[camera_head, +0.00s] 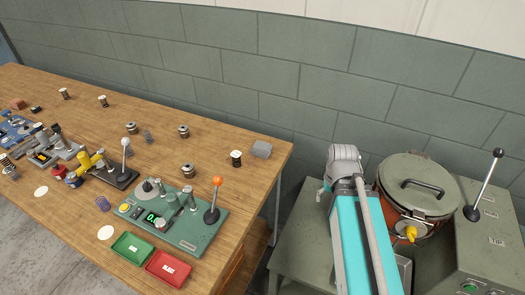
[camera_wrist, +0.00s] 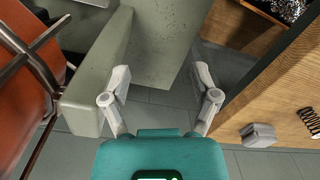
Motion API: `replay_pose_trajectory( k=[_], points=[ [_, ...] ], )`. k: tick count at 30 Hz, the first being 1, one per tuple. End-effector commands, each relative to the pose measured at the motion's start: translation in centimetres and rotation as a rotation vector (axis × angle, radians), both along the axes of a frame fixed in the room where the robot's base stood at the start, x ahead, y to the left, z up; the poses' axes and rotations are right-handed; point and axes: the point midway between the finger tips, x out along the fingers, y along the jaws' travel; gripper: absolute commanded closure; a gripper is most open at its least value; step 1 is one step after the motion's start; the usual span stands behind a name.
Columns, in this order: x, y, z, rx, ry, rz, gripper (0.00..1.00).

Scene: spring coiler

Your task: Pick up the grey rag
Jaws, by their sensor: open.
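The grey rag (camera_head: 261,149) looks like a small folded block and lies near the back right corner of the wooden workbench. In the wrist view the rag (camera_wrist: 258,135) lies at lower right, close to the bench edge. My gripper (camera_wrist: 160,82) is open and empty, its fingers spread apart. It is above the gap beside the bench, with the rag off to its right and not touching. The gripper's fingers cannot be made out in the head view.
The bench (camera_head: 215,128) holds a green coiler with an orange-knobbed lever (camera_head: 216,190), several springs and small cylinders, and a green tray (camera_head: 132,247) and red tray (camera_head: 168,267). A lidded orange pot (camera_head: 415,200) and grey-green stand are at right. A wall stands behind.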

Motion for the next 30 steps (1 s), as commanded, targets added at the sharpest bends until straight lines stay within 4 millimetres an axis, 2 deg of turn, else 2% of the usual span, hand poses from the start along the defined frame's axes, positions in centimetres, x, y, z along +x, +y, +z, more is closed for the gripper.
replay_pose_trajectory(
  k=[8, 17, 23, 30],
  points=[
    [2.7, 2.6, -1.3, 0.124, -0.014, -0.186, 0.0],
    [8.6, 7.0, -2.6, 0.431, 0.038, -0.624, 0.0],
    [12.9, 9.7, -2.4, 0.654, 0.161, -0.944, 0.0],
    [18.0, 12.0, -1.2, 0.896, 0.407, -1.303, 0.0]
  ],
)
